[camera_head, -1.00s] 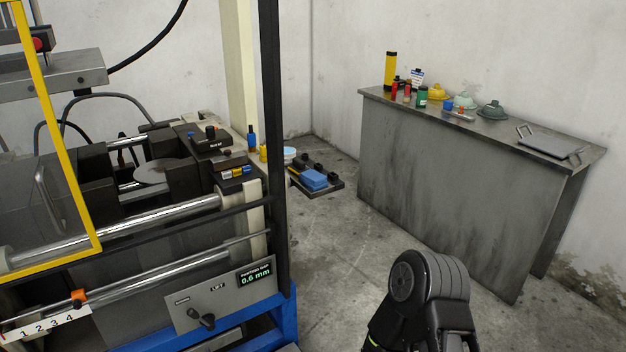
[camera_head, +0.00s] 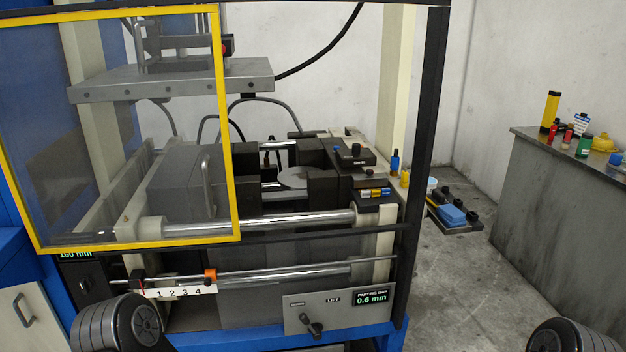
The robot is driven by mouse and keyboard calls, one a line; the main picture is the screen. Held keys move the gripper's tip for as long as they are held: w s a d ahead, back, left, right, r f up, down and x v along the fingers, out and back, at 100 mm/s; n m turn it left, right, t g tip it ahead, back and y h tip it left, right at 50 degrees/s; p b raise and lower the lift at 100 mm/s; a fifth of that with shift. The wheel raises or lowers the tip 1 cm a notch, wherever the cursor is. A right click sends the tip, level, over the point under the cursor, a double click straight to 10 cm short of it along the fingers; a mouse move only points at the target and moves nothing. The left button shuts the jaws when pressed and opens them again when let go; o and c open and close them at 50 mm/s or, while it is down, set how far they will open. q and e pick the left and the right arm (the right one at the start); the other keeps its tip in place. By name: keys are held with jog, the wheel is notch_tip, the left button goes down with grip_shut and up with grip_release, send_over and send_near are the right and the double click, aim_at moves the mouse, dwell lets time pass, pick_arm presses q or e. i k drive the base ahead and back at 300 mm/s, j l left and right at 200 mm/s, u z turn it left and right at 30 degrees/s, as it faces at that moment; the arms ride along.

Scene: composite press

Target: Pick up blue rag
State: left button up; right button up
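A blue block-shaped item (camera_head: 452,215), which looks like a folded blue rag, lies on a dark tray (camera_head: 470,228) on the floor. The tray is just right of the press's dark front post, and black items sit around the blue one. It is too small to tell for certain that it is cloth. Only black rounded links of my two arms show at the bottom left and bottom right. Neither gripper is in view, and both are far from the blue item in the picture.
The press (camera_head: 330,305), with its yellow-framed guard (camera_head: 228,130), fills the left and middle. Its dark post (camera_head: 430,130) stands just left of the tray. A grey bench (camera_head: 560,220) with bottles stands at the right. Bare floor (camera_head: 455,285) lies between press and bench.

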aim_at(453, 216)
jog(key=i+l+u, duration=0.1)
jog(key=u, duration=0.55)
jog(key=i+l+u, duration=0.1)
jog(key=l+u, duration=0.3)
jog(key=l, duration=0.65)
jog(key=l+u, duration=0.4)
jog(key=l, duration=0.65)
jog(key=k+l, duration=0.1)
jog(key=l, duration=0.8)
